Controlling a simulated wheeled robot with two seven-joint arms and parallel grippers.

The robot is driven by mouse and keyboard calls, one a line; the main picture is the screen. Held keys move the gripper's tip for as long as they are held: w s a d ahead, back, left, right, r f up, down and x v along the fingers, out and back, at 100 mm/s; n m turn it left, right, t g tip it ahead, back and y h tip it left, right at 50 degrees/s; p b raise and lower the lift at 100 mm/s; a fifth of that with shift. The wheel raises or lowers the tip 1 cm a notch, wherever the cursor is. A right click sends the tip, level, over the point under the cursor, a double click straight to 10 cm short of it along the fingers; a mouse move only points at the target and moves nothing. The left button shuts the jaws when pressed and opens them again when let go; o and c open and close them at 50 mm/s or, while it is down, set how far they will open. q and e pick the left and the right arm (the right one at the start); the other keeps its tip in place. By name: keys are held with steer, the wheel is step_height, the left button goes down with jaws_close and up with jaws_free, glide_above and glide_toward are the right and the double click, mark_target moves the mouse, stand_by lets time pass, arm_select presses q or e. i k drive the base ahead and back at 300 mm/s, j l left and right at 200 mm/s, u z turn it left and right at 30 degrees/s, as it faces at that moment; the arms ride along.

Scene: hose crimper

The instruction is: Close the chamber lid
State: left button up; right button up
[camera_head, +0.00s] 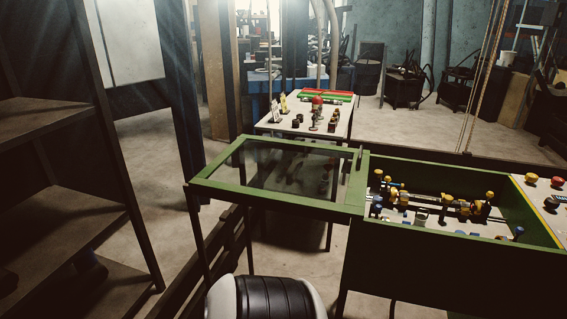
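The chamber lid (207,186) is a green frame with a clear window. It is swung open and lies roughly level to the left of the green chamber (440,268), joined along the chamber's left edge. A short upright handle-like piece (360,158) stands near the lid's far right corner. The chamber is open at the top, and yellow, blue and metal fittings (445,208) show inside it. Neither of my grippers is in view.
A panel with red and yellow buttons (541,190) adjoins the chamber's right side. A small white table (265,124) with several small items stands behind the lid. Dark shelves (62,219) stand at the left. Open floor (420,126) lies behind the chamber.

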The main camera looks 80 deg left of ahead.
mark_target(354, 203)
steer(key=l+u, duration=0.1)
steer(key=u, duration=2.5)
